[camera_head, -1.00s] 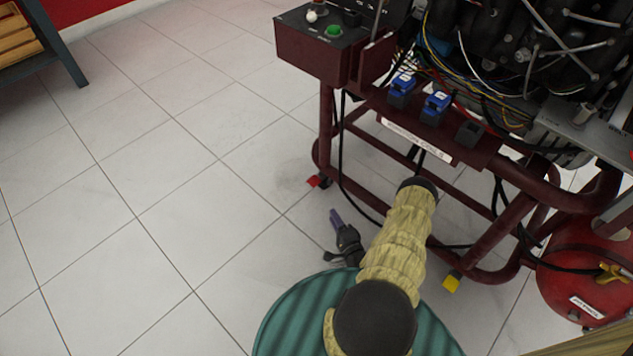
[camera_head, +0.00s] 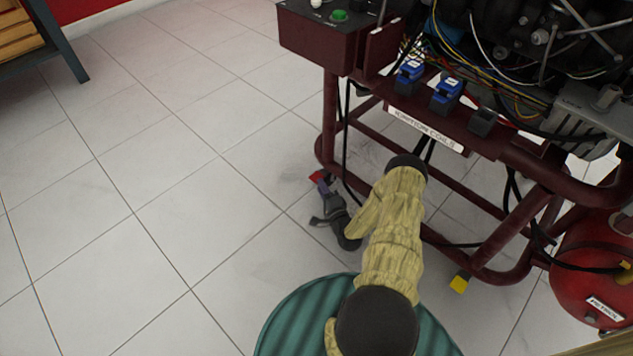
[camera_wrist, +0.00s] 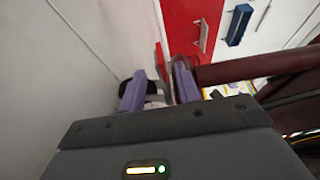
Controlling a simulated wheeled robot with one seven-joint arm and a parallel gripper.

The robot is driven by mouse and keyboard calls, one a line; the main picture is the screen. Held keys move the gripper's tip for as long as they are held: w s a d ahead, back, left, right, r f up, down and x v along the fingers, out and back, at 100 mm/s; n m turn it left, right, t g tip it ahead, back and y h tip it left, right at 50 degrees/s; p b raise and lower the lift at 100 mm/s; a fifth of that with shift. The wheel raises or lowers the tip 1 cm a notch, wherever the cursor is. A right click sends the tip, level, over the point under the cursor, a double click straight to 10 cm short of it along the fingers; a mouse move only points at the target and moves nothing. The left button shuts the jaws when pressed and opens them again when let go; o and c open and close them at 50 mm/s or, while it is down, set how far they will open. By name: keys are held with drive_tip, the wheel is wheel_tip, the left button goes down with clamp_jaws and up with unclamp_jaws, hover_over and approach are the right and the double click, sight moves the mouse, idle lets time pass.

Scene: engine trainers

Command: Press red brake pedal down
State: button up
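The small red pedal (camera_head: 316,177) sits low beside the left foot of the dark red engine stand's frame, near the floor. My gripper (camera_head: 322,187) has purple fingers and is right at the pedal in the head view. In the wrist view my gripper (camera_wrist: 158,85) is open, with a gap between its two purple fingers. A narrow red piece (camera_wrist: 160,62), which looks like the pedal, shows between and just beyond the fingertips. I cannot tell whether a finger touches it. The pedal's lower part is hidden by the fingers.
The engine stand's frame (camera_head: 328,115) rises just right of the pedal, with hanging black cables. A red tank (camera_head: 590,265) and a yellow block (camera_head: 460,283) are to the right. A red cabinet (camera_wrist: 195,25) stands beyond in the wrist view. Tiled floor at left is clear.

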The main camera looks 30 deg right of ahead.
sight(316, 177)
drive_tip(key=w+b, duration=0.1)
drive_tip(key=w, duration=0.3)
drive_tip(key=shift+w+d+f+b, duration=0.15)
drive_tip(key=shift+b, duration=0.25)
drive_tip(key=shift+w, duration=0.6)
clamp_jaws()
